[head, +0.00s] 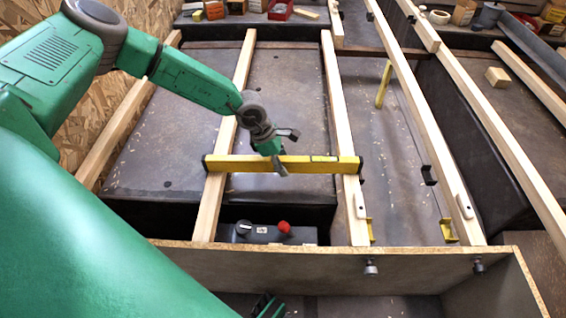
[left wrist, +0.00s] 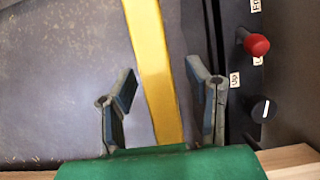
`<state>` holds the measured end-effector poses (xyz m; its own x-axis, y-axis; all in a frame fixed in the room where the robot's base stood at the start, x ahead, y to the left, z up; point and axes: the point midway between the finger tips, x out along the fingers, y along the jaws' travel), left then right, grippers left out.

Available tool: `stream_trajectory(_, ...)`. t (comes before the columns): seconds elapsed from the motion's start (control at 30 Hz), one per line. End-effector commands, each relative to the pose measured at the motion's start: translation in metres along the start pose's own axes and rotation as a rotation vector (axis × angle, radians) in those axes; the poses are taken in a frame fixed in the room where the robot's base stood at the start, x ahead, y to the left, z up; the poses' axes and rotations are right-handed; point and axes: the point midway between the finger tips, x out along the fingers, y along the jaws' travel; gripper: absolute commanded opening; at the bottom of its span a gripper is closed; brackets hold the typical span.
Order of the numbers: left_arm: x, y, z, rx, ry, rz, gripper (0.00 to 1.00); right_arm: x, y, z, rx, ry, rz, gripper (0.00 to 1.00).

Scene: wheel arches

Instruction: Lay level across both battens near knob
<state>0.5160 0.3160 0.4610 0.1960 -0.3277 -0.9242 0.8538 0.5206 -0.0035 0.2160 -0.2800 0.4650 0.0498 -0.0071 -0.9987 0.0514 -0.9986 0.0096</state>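The yellow level (head: 235,163) with dark end caps lies crosswise over two pale battens, the left one (head: 224,136) and the right one (head: 341,120). Its ends sit over the battens and it appears to rest on them. A red knob (head: 284,226) and a dark knob (head: 244,226) are on a black panel just in front of it. My left gripper (head: 281,152) is at the level's middle. In the left wrist view, its fingers (left wrist: 162,95) are open on either side of the yellow level (left wrist: 150,45), with gaps. A green and dark part, perhaps my right gripper (head: 266,305), shows at the bottom edge.
A wooden board edge (head: 300,249) runs across the front. More battens run lengthwise to the right, beside dark arches. A small wood block (head: 498,77) sits at the right. Bins and boxes line the back, including a red bin (head: 280,9).

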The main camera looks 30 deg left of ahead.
Motion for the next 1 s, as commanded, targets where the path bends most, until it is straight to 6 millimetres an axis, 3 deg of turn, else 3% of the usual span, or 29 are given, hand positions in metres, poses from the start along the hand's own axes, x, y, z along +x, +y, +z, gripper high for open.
stream_trajectory(0.37, -0.005, 0.000, -0.001, -0.001, 0.002, -0.001, 0.46, 0.000, 0.000, 0.002, 0.000, 0.002, -0.001, 0.40)
stream_trajectory(0.8, -0.088, 0.001, -0.001, -0.002, -0.002, 0.001, 0.46, 0.000, 0.000, 0.001, 0.000, 0.003, 0.000, 0.40)
stream_trajectory(1.0, -0.113, 0.001, -0.001, 0.000, 0.000, 0.000, 0.46, 0.000, 0.000, 0.001, 0.000, 0.002, -0.001, 0.40)
